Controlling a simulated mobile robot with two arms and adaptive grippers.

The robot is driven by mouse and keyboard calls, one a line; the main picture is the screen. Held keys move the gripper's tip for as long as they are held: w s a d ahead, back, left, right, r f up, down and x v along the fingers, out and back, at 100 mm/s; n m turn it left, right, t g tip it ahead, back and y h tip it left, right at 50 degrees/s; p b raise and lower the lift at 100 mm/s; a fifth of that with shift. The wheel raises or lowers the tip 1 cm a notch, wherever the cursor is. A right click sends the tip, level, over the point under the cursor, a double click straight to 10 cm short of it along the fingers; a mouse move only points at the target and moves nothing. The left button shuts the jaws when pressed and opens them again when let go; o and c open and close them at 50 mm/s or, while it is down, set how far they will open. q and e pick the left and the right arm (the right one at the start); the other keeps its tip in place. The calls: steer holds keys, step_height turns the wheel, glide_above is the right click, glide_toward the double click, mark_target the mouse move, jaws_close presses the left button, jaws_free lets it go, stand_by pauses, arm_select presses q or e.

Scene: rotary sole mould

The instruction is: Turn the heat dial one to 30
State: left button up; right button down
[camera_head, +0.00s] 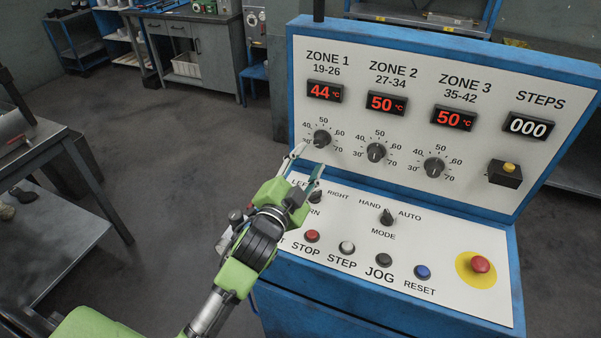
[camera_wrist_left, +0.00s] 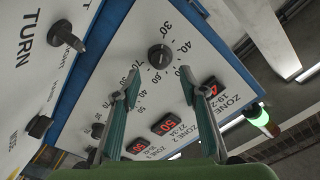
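The zone 1 heat dial (camera_head: 322,139) is a round black knob on the upright white panel, under a red display (camera_head: 325,91) reading 44 °C. Numbers from 30 to 70 ring the dial; its exact pointer angle is too small to tell. My left gripper (camera_head: 312,158) is open and empty, just below and in front of this dial. In the left wrist view the dial (camera_wrist_left: 160,56) shows beyond the two open fingertips (camera_wrist_left: 158,84), between them in the picture, and the fingers look apart from it. My right gripper is not in view.
The zone 2 dial (camera_head: 376,152) and zone 3 dial (camera_head: 434,167) sit to the right, both displays at 50. Below my left gripper, the sloped panel carries the left/right knob (camera_head: 316,196), mode knob (camera_head: 387,217), several buttons and a red emergency stop (camera_head: 480,264).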

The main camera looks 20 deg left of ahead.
arm_select(q)
steer(key=shift+s, duration=2.4)
steer(key=shift+s+f, duration=0.1)
